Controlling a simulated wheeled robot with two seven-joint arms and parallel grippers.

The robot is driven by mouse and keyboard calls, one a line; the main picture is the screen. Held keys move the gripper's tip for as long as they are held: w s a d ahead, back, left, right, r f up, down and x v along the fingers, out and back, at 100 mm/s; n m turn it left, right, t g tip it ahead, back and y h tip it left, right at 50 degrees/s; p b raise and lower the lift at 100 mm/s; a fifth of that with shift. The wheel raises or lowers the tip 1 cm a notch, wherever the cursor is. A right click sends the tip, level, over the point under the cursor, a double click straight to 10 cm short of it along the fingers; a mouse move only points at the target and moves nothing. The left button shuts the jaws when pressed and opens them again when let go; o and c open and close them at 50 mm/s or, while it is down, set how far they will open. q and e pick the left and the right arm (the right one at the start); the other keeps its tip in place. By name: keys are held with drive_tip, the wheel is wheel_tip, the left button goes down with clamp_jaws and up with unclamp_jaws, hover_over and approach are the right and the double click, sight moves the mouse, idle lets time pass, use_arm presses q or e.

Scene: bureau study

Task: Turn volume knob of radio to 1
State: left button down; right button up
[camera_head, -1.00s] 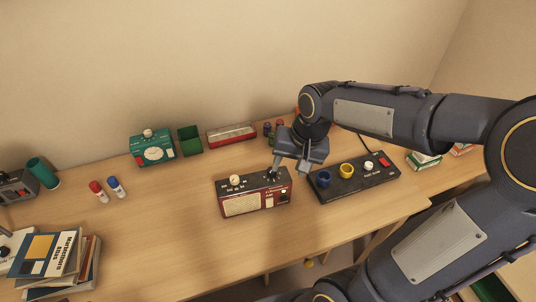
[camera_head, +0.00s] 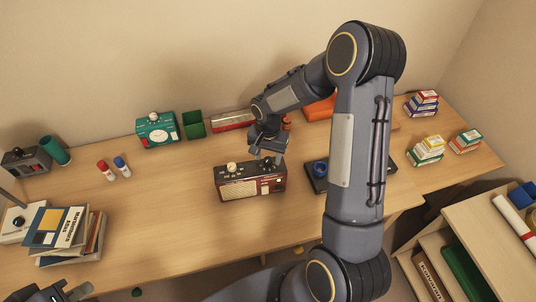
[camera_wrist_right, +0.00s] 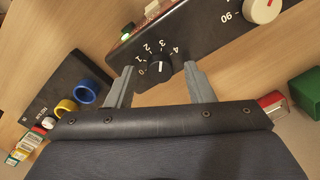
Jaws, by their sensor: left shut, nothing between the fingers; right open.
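The radio (camera_head: 232,188), dark red with a cream grille and black top panel, stands on the desk. My right gripper (camera_head: 268,158) is over the right end of its top. In the right wrist view, the black volume knob (camera_wrist_right: 159,70) has a 0 to 4 scale and a white mark. The open fingers of my right gripper (camera_wrist_right: 160,88) are on either side of the knob, apart from it with visible gaps. A cream dial knob (camera_wrist_right: 262,10) is on the same panel. My left gripper (camera_head: 68,291) is shut and empty at the lower left, partly cut off.
A black box with coloured knobs (camera_head: 318,184) stands right of the radio, partly behind my right arm. Books (camera_head: 60,235) are at the left. The desk in front of the radio is clear.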

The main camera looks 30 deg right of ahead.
drive_tip(key=shift+f, duration=0.35)
drive_tip(key=c, duration=1)
